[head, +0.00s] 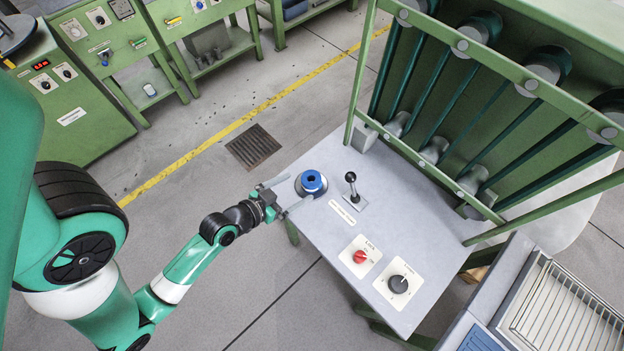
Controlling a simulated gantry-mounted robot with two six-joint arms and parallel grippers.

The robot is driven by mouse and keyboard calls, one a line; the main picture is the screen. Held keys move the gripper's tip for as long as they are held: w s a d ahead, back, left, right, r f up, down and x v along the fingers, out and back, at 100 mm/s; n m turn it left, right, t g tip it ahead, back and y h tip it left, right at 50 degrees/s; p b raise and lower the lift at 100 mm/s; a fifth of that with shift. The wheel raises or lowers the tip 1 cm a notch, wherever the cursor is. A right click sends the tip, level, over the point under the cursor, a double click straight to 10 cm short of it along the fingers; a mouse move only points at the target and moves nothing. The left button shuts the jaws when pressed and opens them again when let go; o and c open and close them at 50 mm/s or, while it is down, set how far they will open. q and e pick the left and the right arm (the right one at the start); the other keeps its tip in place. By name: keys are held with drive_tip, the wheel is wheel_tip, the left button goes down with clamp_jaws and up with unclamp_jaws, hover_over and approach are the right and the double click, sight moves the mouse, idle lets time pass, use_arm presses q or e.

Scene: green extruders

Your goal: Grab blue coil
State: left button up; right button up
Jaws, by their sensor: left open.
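The blue coil (311,184) is a small round blue ring with a dark centre. It sits near the left corner of the grey machine tabletop (400,225). My left gripper (288,194) is open, just left of the coil, with its two fingers pointing towards it. One finger reaches above the coil's left side and the other below it in the picture. I cannot tell whether the fingers touch it. My right gripper is not in view.
A black-knobbed lever (351,189) stands just right of the coil. A red knob (360,257) and a black dial (398,284) are further front. A green frame with rollers (470,110) rises behind. A wire rack (565,310) is at lower right.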

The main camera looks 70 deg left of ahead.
sight(308, 182)
use_arm(q)
drive_tip(key=b+x, duration=0.1)
drive_tip(key=x, duration=0.4)
drive_tip(key=shift+w+a+f, duration=0.1)
drive_tip(key=shift+w, duration=0.2)
drive_tip(key=shift+w+a+f+b, duration=0.1)
drive_tip(key=shift+w+f+b, duration=0.1)
drive_tip(key=shift+b, duration=0.1)
drive_tip(key=b+x, duration=0.2)
drive_tip(key=x, duration=0.2)
drive_tip(key=shift+w+a+f, duration=0.15)
drive_tip(key=shift+w+a, duration=0.1)
drive_tip(key=c, duration=1.4)
